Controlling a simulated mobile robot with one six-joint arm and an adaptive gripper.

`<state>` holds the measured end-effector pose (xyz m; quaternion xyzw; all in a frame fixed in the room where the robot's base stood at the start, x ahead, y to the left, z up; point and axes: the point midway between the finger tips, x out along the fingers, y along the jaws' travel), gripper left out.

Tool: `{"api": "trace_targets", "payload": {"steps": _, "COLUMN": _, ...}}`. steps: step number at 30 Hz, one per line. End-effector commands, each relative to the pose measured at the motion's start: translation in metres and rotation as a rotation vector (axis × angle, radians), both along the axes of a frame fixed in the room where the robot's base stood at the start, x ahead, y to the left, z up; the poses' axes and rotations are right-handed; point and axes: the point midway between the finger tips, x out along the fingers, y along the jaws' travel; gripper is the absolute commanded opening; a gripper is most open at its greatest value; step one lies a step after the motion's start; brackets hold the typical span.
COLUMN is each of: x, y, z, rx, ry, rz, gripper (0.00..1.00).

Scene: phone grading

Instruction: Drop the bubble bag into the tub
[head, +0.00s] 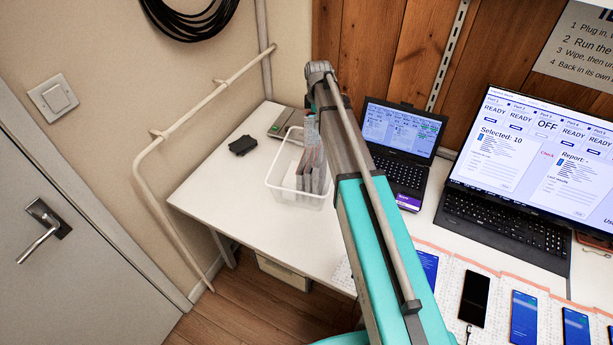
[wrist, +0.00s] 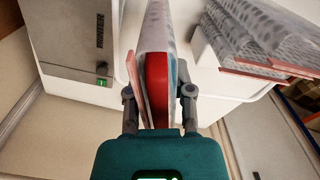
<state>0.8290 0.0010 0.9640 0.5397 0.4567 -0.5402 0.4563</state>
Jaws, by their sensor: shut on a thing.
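The bubble bag (wrist: 157,60), clear with bubbles and something red inside, stands on edge between the fingers of my gripper (wrist: 158,95). My gripper is shut on it. In the head view the held bag (head: 311,128) shows in part at the left of my arm, at the tub's rim or above it; my arm hides the fingers. The white tub (head: 283,186) stands on the table with several bubble bags (head: 313,176) upright in it. In the wrist view the tub (wrist: 232,86) and its bags (wrist: 262,40) are at the right of the held bag.
A small black object (head: 242,145) lies left of the tub. A laptop (head: 400,140) stands to the right. The table's front left (head: 235,205) is clear.

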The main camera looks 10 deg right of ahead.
Motion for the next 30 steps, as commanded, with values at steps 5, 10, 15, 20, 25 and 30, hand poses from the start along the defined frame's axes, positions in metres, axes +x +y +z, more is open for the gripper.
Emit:
{"api": "trace_targets", "payload": {"steps": 5, "x": 0.0, "y": 0.0, "z": -0.018, "rx": 0.0, "ry": 0.0, "rz": 0.0, "gripper": 0.0}}
{"api": "trace_targets", "payload": {"steps": 10, "x": 0.0, "y": 0.0, "z": -0.028, "rx": 0.0, "ry": 0.0, "rz": 0.0, "gripper": 0.0}}
{"api": "trace_targets", "payload": {"steps": 15, "x": 0.0, "y": 0.001, "z": -0.032, "rx": 0.0, "ry": 0.0, "rz": 0.001, "gripper": 0.0}}
{"api": "trace_targets", "payload": {"steps": 20, "x": 0.0, "y": 0.0, "z": -0.032, "rx": 0.0, "ry": 0.0, "rz": 0.001, "gripper": 0.0}}
{"api": "trace_targets", "payload": {"steps": 25, "x": 0.0, "y": 0.001, "z": -0.032, "rx": 0.0, "ry": 0.0, "rz": 0.001, "gripper": 0.0}}
{"api": "trace_targets", "payload": {"steps": 30, "x": 0.0, "y": 0.001, "z": -0.032, "rx": 0.0, "ry": 0.0, "rz": 0.001, "gripper": 0.52}}
